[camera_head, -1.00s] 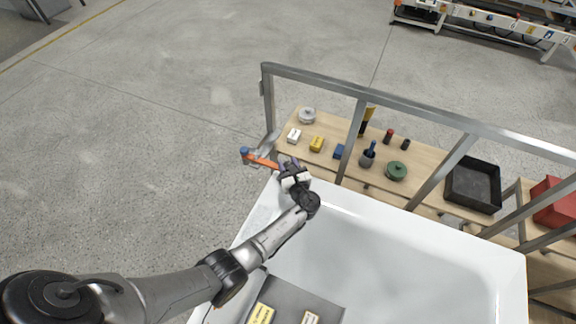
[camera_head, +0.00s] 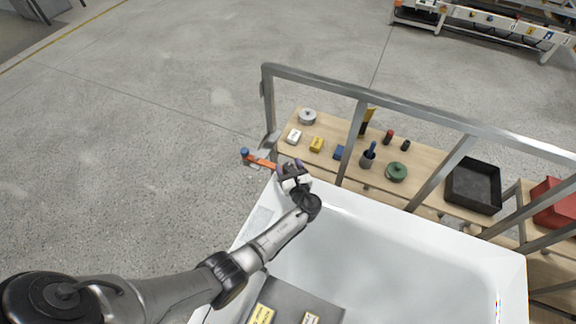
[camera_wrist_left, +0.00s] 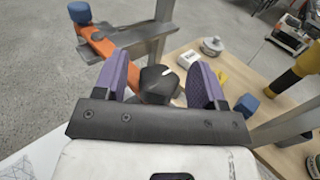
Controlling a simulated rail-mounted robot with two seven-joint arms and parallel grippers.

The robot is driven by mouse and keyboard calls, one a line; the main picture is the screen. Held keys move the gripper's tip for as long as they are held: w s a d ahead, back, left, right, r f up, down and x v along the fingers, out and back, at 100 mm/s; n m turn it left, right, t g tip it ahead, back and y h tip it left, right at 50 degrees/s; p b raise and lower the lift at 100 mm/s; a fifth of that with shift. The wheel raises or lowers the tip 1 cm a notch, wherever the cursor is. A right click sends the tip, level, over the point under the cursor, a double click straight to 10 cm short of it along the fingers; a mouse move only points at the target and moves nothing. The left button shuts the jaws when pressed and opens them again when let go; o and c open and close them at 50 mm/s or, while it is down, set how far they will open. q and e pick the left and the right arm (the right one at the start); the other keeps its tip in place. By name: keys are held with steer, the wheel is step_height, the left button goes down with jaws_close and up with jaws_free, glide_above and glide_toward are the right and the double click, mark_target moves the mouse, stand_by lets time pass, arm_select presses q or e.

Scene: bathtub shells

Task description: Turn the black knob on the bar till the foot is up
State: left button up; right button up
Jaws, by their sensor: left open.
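The black knob (camera_wrist_left: 158,82) has a white mark and sits at the near end of the orange bar (camera_wrist_left: 97,40). The bar also shows in the head view (camera_head: 262,162). A blue foot (camera_wrist_left: 80,12) is at the bar's far end; it shows in the head view too (camera_head: 245,152). My left gripper (camera_wrist_left: 160,72) has purple fingers, one on each side of the knob, open, with a gap visible beside the knob. In the head view my left gripper (camera_head: 288,167) hides the knob. My right gripper is not in view.
A grey metal frame (camera_head: 358,100) stands around the corner of the white tub (camera_head: 400,250). Behind it a wooden table (camera_head: 330,170) holds a yellow block (camera_head: 316,144), a green round thing (camera_head: 396,171) and a black tray (camera_head: 474,186).

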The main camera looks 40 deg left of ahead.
arm_select(q)
steer(key=v, duration=1.3)
steer(key=shift+d+p, duration=0.15)
steer(key=shift+p, duration=0.15)
